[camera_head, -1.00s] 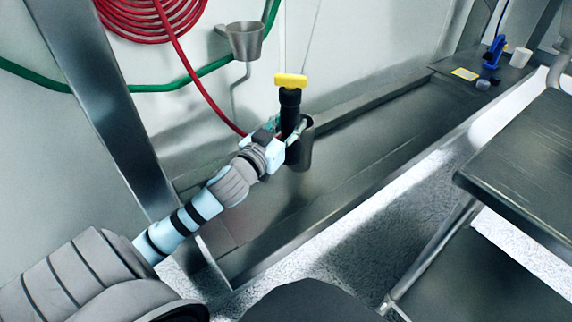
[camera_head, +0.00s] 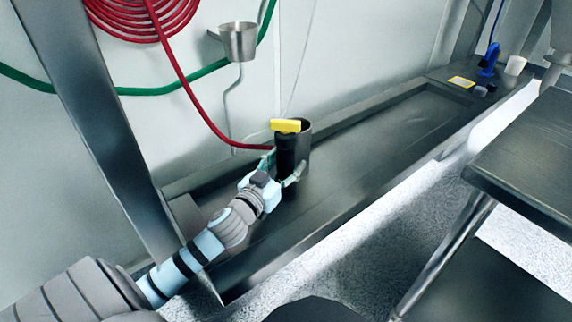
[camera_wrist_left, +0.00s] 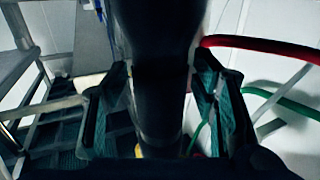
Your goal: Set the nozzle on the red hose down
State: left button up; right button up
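The nozzle (camera_head: 287,155) is black with a yellow top (camera_head: 286,126). The red hose (camera_head: 186,82) hangs from the wall coil and runs behind the nozzle. My left gripper (camera_head: 281,170) has one finger on each side of the black body. The left wrist view shows the nozzle body (camera_wrist_left: 160,75) between the two finger pads, close against them near the tips. Whether the nozzle's lower end touches the trough cannot be told. My right gripper is not seen.
A green hose (camera_head: 150,91) and a metal wall cup (camera_head: 239,42) are on the wall behind. The trough (camera_head: 385,135) is clear to the right. A blue item (camera_head: 489,58) and a white cup (camera_head: 515,65) stand at its far end. A dark table (camera_head: 530,160) is at right.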

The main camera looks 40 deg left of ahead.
aim_at(281, 168)
pick_arm(q)
jog(key=s, duration=0.7)
jog(key=shift+s+d, duration=0.25)
jog(key=shift+d, duration=0.15)
